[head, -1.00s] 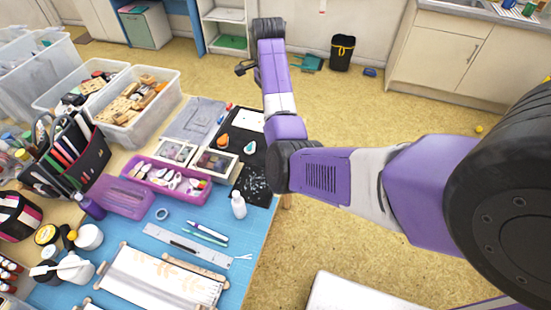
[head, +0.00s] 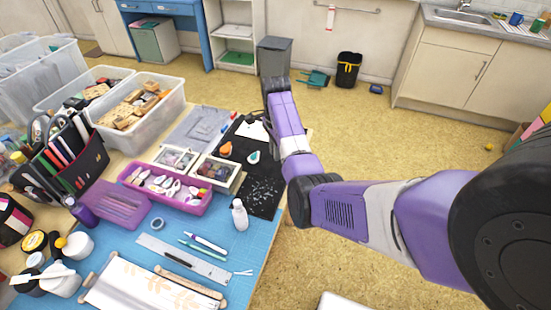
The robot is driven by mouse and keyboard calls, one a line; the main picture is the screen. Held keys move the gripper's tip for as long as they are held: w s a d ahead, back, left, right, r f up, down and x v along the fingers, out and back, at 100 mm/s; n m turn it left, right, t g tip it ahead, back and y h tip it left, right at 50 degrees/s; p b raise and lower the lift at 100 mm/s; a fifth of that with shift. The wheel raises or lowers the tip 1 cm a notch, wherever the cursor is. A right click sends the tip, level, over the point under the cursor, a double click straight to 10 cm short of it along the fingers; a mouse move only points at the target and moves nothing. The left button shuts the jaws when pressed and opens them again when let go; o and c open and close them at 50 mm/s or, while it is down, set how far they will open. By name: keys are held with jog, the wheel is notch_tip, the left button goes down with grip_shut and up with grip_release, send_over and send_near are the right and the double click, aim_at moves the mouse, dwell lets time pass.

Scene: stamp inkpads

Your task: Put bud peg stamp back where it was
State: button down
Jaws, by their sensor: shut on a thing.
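My arm reaches over the right side of the craft table. Its black wrist end (head: 277,92) is beyond the dark mat (head: 262,203), and the gripper fingers are hidden behind it. I cannot make out the bud peg stamp. A purple tray (head: 190,207) on the table holds several small pale pieces, too small to tell apart. An orange drop-shaped pad (head: 225,149) and a teal-and-white one (head: 253,157) lie on the dark mat, left of my wrist.
Two small divided boxes (head: 215,172) stand behind the tray. A white bottle (head: 239,215) stands upright on the blue cutting mat (head: 225,255). A clear bin of wooden blocks (head: 150,125) and a tool caddy (head: 75,165) crowd the left.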

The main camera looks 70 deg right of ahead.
jog(key=shift+f, duration=1.75)
jog(key=shift+f, duration=0.2)
jog(key=c, duration=1.3)
grip_release()
jog(key=shift+r, duration=0.1)
notch_tip(320, 180, up, 12)
jog(key=shift+r, duration=0.1)
